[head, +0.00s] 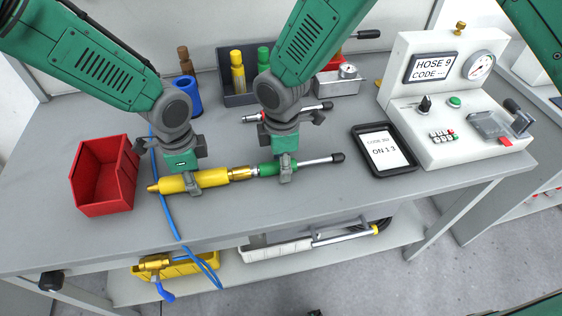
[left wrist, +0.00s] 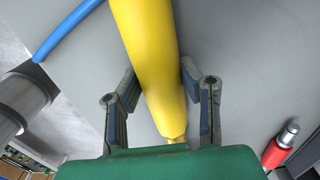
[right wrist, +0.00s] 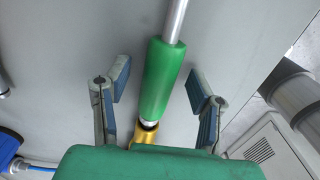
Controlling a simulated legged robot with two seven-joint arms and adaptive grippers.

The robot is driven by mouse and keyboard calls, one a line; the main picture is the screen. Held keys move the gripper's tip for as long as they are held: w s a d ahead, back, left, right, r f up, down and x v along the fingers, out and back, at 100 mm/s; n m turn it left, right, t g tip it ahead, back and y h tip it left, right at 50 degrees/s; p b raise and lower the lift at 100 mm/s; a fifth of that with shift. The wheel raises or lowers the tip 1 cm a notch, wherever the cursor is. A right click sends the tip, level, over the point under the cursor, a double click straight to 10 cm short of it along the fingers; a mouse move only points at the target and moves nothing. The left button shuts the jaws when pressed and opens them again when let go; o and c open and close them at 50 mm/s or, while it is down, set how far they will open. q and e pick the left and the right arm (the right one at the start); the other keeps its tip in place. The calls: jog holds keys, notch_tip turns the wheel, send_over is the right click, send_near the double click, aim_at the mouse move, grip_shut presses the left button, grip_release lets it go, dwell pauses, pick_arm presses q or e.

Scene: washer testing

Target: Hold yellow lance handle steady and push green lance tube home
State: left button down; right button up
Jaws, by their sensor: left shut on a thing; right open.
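The yellow lance handle (head: 215,177) lies across the front of the bench, its brass collar (head: 240,173) to the right. My left gripper (head: 193,181) is shut on its body; the left wrist view shows the handle (left wrist: 150,60) between the fingers. The green lance tube (head: 267,168), with a silver rod and black tip, lies in line to the right. My right gripper (head: 286,168) is open around it. In the right wrist view the green sleeve (right wrist: 160,80) has clear gaps to both fingers. A short silver end shows between sleeve and collar; how deep it sits I cannot tell.
A red bin (head: 104,178) stands left of the handle. A blue hose (head: 165,200) runs past the handle and over the front edge. A black tablet (head: 383,150) and a white test unit (head: 450,110) stand right. Another lance (head: 310,109) lies behind my right gripper.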

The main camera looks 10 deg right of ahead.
pick_arm(q)
jog(key=c, duration=1)
grip_release()
pick_arm(e)
notch_tip(320, 180, up, 12)
jog(key=shift+f, duration=0.2)
jog(key=shift+w, duration=0.1)
pick_arm(q)
jog(key=shift+r, duration=0.15)
